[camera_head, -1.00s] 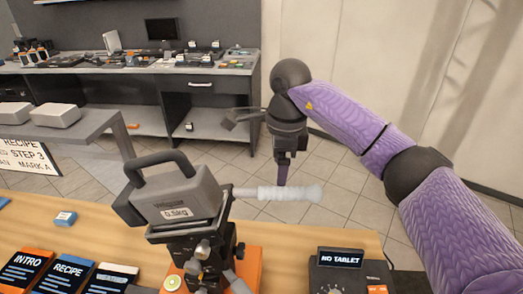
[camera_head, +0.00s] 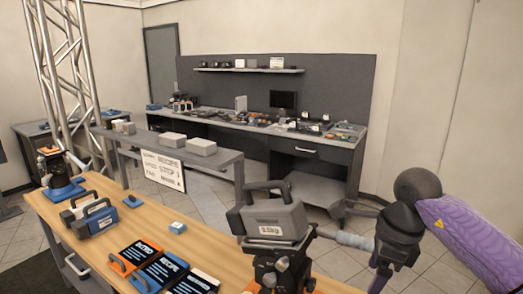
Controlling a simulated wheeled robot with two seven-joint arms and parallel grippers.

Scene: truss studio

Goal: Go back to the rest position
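My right arm comes in from the lower right, purple with a black wrist. Its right gripper (camera_head: 380,280) points down near the lower right edge, just right of the pale rod (camera_head: 352,239) that sticks out from the stand. Its fingers are small and partly cut off, so I cannot tell whether they are open or shut. I see nothing clearly held. A grey weight (camera_head: 270,222) with a dark handle and a "0.5kg" label sits on the black stand (camera_head: 280,265). My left gripper is not in view.
The wooden table (camera_head: 205,245) carries INTRO and RECIPE cards (camera_head: 165,270), a small blue-and-white box (camera_head: 177,227) and toolboxes (camera_head: 95,217) at left. A grey shelf (camera_head: 215,160) with grey boxes stands behind. A truss (camera_head: 70,70) rises at left. Floor shows behind the table.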

